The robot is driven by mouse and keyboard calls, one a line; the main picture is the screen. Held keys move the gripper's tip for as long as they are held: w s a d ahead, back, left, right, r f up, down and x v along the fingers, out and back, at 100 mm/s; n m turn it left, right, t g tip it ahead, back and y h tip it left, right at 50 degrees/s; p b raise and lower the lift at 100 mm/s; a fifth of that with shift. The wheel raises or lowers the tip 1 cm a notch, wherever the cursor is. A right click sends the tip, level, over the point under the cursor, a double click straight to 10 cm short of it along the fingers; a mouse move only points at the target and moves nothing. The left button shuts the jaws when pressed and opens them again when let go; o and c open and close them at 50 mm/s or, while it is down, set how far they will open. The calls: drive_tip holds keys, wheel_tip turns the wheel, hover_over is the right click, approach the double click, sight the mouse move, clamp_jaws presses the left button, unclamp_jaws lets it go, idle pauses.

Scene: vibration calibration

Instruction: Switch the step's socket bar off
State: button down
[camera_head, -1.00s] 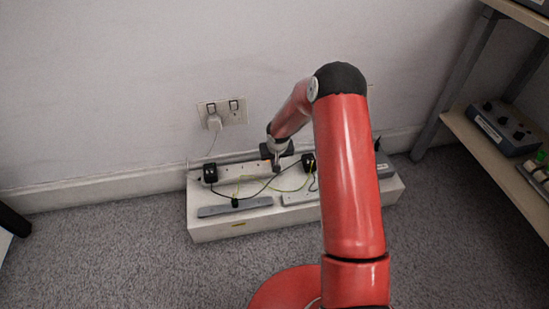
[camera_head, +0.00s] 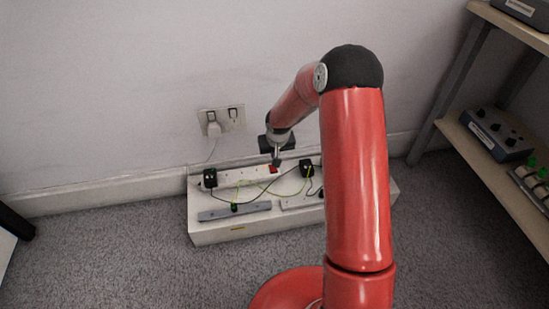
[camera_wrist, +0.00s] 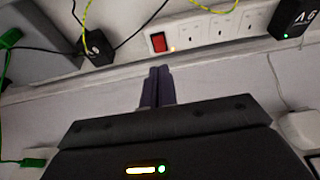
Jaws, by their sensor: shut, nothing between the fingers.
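The white socket bar (camera_head: 245,175) lies along the back of the low white step (camera_head: 215,230) against the wall. Its red rocker switch (camera_head: 273,169) is near its right end; in the wrist view the switch (camera_wrist: 158,42) has a small yellowish spot beside it. I cannot tell which way the rocker is tilted. My gripper (camera_head: 277,163) is shut and empty, just above the bar near the switch. In the wrist view the closed fingertips (camera_wrist: 159,70) point at the switch, with a visible gap between them.
Black plugs sit at the bar's left end (camera_head: 210,178) and near its right end (camera_head: 306,169). Thin cables cross the step above a grey strip (camera_head: 236,211). A wall socket (camera_head: 222,121) holds a white plug. A wooden shelf (camera_head: 480,165) stands at the right.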

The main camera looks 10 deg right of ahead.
sight(273, 168)
drive_tip(key=v, duration=0.4)
drive_tip(key=shift+s, duration=0.1)
drive_tip(key=b+x, duration=0.1)
drive_tip(key=x, duration=0.3)
drive_tip(key=b+x, duration=0.1)
drive_tip(key=x, duration=0.3)
drive_tip(key=w+b+x, duration=0.1)
drive_tip(key=x, duration=0.4)
drive_tip(key=shift+w+d+r, duration=0.1)
drive_tip(key=shift+w+r, duration=0.05)
drive_tip(key=shift+w+f, duration=0.1)
drive_tip(key=shift+f, duration=0.4)
